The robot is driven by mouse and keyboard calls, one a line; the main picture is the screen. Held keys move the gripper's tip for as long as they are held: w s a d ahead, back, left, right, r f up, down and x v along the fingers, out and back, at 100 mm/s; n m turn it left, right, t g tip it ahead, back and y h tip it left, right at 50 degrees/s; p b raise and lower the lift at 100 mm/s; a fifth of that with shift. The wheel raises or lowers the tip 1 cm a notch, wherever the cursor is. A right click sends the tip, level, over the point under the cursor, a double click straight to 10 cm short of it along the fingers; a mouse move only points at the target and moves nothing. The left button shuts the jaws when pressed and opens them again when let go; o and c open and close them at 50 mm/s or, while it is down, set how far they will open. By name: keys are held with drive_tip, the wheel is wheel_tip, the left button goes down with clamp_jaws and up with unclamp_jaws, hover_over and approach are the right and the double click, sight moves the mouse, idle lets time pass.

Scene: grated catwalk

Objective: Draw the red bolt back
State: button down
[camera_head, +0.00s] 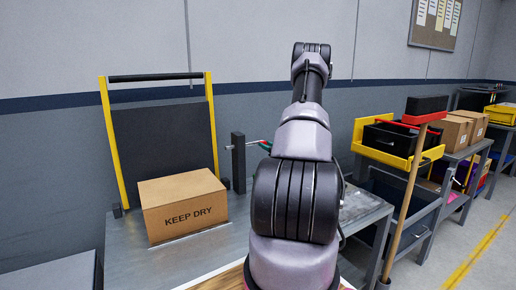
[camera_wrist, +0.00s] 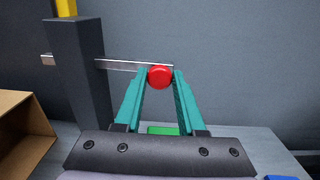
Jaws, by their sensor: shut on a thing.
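The red bolt shows in the wrist view as a round red knob (camera_wrist: 160,77) at the end of a thin metal rod (camera_wrist: 122,65). The rod runs left to a dark upright post (camera_wrist: 80,75), and a short metal end (camera_wrist: 47,60) sticks out on the post's far side. My gripper (camera_wrist: 159,78) has its two teal fingers shut on the red knob, one on each side. In the head view the post (camera_head: 238,162) stands on the grey bench, with the rod (camera_head: 253,143) reaching right from it. My arm hides most of the gripper there.
A "KEEP DRY" cardboard box (camera_head: 182,207) sits on the bench left of the post, before a dark panel with yellow uprights (camera_head: 107,140). A broom (camera_head: 405,200) and shelves with bins (camera_head: 400,137) stand to the right. A small green thing (camera_wrist: 162,130) lies below the fingers.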

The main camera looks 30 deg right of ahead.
drive_tip(key=shift+s+d, duration=0.1)
drive_tip(key=shift+d, duration=0.85)
drive_tip(key=c, duration=0.8)
unclamp_jaws()
drive_tip(key=shift+d, duration=0.1)
drive_tip(key=s, duration=1)
drive_tip(key=shift+s+a, duration=0.4)
